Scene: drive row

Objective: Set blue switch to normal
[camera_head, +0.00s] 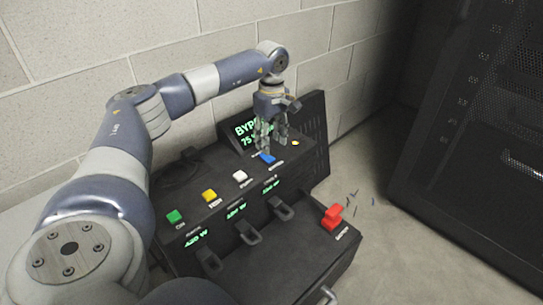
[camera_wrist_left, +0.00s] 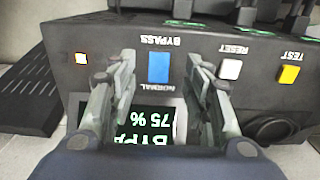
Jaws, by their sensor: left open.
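The blue switch (camera_head: 267,158) sits on the sloped top of a black control unit (camera_head: 300,262), at the right end of a row of coloured switches. In the left wrist view the blue switch (camera_wrist_left: 158,68) lies between the labels BYPASS and NORMAL, which appear upside down. My left gripper (camera_head: 270,146) points down just above and behind the blue switch. In the wrist view its fingers (camera_wrist_left: 157,72) are open, one on each side of the switch, with nothing held. I cannot tell whether they touch it. The display (camera_wrist_left: 140,127) reads BYPASS and 75 %. My right gripper is not in view.
White (camera_head: 239,176), yellow (camera_head: 209,195) and green (camera_head: 174,216) switches stand left of the blue one. A red switch (camera_head: 333,215) is at the right front. Several black handles (camera_head: 281,208) stick up nearby. A block wall is behind; a black rack (camera_head: 470,130) stands right.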

